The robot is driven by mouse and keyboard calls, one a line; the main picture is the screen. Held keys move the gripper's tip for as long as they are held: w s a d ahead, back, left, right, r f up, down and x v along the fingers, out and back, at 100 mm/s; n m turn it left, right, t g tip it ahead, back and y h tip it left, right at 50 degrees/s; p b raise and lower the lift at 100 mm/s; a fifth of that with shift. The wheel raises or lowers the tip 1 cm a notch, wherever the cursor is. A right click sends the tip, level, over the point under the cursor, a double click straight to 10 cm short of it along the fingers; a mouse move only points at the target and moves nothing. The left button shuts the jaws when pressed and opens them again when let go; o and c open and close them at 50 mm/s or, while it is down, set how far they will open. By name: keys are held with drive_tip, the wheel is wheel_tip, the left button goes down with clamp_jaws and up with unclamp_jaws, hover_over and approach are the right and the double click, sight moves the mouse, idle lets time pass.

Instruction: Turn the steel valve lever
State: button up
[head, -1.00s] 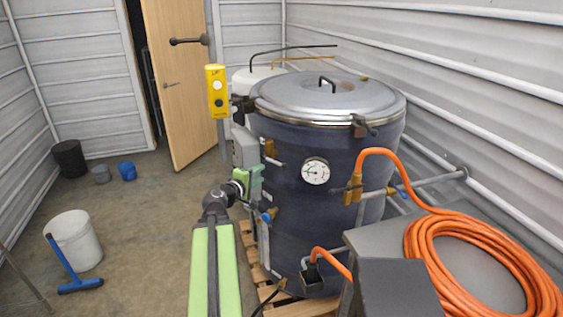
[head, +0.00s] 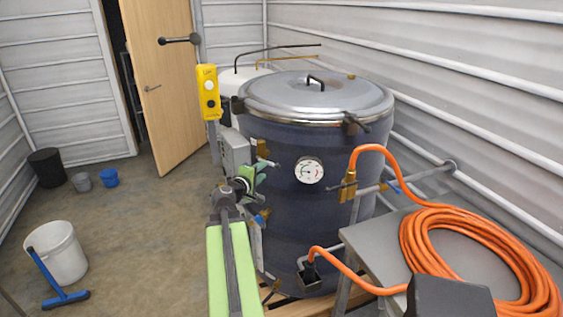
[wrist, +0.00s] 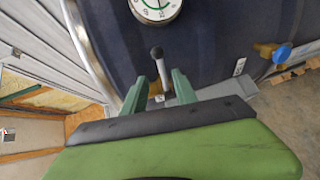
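The steel valve lever, a thin rod with a dark round knob (wrist: 157,53), shows in the wrist view in front of the dark blue vessel (wrist: 220,35). In the head view the lever (head: 270,163) sticks out from a brass fitting (head: 262,148), left of the dial gauge (head: 309,170). My gripper (head: 262,174) is beside it, partly hiding it. In the wrist view my gripper (wrist: 162,78) has its two green fingers apart. The lever shows between them, with the knob beyond the tips. I cannot tell whether a finger touches it.
A blue-handled brass valve (wrist: 281,54) sits on the vessel. A grey box (head: 233,150) and a yellow control box (head: 209,92) are left of the vessel. A grey table (head: 378,240) with a coiled orange hose (head: 420,245) stands right. Open floor (head: 140,230) lies left.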

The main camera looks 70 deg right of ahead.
sight(270, 163)
drive_tip(key=x, duration=0.4)
drive_tip(key=b+x, duration=0.1)
drive_tip(key=x, duration=0.3)
drive_tip(key=w+b+x, duration=0.1)
drive_tip(key=x, duration=0.3)
drive_tip(key=shift+d+f, duration=0.15)
drive_tip(key=shift+c, duration=0.2)
clamp_jaws()
idle(0.6)
